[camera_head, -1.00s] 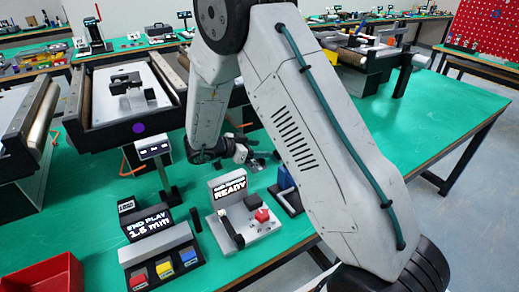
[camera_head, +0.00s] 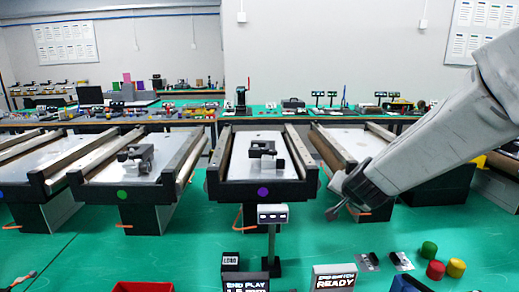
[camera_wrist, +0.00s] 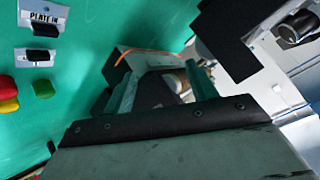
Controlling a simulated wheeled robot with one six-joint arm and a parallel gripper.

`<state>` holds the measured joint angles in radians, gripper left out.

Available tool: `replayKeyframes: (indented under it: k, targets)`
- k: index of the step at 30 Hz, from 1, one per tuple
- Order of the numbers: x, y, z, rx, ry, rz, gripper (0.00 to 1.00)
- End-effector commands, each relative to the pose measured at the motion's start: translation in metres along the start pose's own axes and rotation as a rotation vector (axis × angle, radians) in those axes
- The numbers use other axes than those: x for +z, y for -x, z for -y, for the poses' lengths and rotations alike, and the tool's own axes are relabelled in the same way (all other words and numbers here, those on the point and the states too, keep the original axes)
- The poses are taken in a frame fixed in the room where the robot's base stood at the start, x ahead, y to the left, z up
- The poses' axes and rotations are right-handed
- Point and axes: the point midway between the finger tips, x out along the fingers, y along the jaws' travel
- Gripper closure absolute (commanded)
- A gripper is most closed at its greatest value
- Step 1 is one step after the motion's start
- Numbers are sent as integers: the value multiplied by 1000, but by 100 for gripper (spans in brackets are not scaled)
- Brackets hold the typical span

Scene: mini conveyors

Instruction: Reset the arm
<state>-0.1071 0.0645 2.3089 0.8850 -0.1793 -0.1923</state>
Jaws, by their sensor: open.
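My arm comes in from the right edge of the head view and slopes down to the left. My gripper (camera_head: 338,210) is at its end, in front of the right-hand conveyor (camera_head: 350,143), small and partly hidden by the dark wrist. In the wrist view my gripper (camera_wrist: 162,82) has its two greenish fingers apart. I see nothing held between them. Beyond the fingers are a dark conveyor end and a roller.
Several mini conveyors stand in a row, one with a purple dot (camera_head: 263,191) and one with a green dot (camera_head: 122,194). Red, green and yellow knobs (camera_head: 435,270), a READY display (camera_head: 334,278) and a small stand (camera_head: 272,214) are in front. Green table shows between them.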

Motion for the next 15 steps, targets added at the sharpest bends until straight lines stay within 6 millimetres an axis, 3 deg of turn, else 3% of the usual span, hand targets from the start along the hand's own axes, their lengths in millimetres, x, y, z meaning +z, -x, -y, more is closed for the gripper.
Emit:
replayKeyframes:
  k: [1, 3, 7, 11, 15]
  targets:
    - [3, 26, 7, -50, 40, 54, 43]
    - [14, 58, 12, -100, 104, 139, 43]
    - [38, 120, 5, -146, 233, 296, 43]
    - [66, 182, -22, -124, 365, 446, 43]
    - [92, 243, -69, -33, 490, 588, 43]
